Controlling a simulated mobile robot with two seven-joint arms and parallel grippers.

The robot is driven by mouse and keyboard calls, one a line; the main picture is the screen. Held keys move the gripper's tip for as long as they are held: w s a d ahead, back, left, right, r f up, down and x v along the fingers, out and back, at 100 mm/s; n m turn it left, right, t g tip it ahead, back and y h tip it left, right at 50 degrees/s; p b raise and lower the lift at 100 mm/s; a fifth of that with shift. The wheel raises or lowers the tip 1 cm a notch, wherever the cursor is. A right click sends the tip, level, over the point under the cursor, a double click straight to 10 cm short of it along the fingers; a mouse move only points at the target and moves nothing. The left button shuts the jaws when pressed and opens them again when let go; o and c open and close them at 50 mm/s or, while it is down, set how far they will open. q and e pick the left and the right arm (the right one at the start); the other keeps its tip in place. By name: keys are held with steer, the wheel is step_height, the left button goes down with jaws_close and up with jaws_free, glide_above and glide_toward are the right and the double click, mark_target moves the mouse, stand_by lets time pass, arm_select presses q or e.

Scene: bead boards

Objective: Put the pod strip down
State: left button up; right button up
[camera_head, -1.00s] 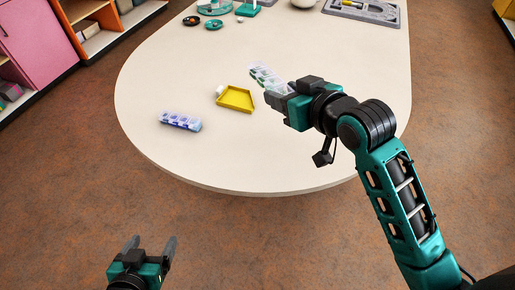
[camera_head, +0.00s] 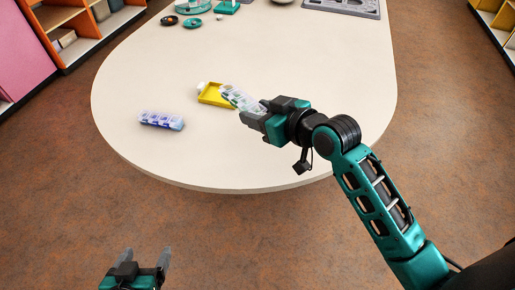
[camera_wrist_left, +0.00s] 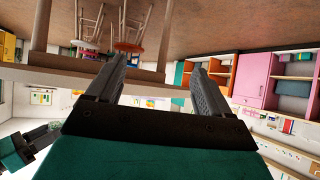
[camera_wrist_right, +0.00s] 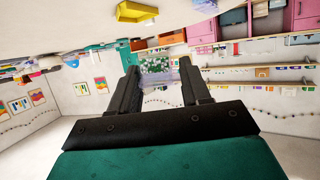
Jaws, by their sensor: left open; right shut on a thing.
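My right gripper (camera_head: 254,113) is shut on a clear pod strip (camera_head: 239,98) with pale lids and green contents. The strip points up and left from the fingers, and in the head view its far end overlaps the right side of the yellow tray. I cannot tell its exact height over the table. In the right wrist view the strip (camera_wrist_right: 158,68) shows between the fingers. A second pod strip (camera_head: 161,120), with blue and purple contents, lies on the table to the left. My left gripper (camera_head: 146,258) is open and empty, off the near edge of the table.
The yellow tray (camera_head: 212,96) sits on the cream table (camera_head: 240,160), with a white thing (camera_head: 202,86) at its left corner. Teal dishes (camera_head: 193,23) and a grey tray (camera_head: 343,8) stand at the far end. The table's near part and right side are clear.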

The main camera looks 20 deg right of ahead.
mark_target(259, 154)
step_height(259, 154, down, 11)
steer(key=shift+f+b, duration=0.1)
steer(key=shift+b, duration=0.9)
steer(key=shift+f, duration=0.15)
steer(key=o, duration=1)
steer(key=shift+o, duration=0.2)
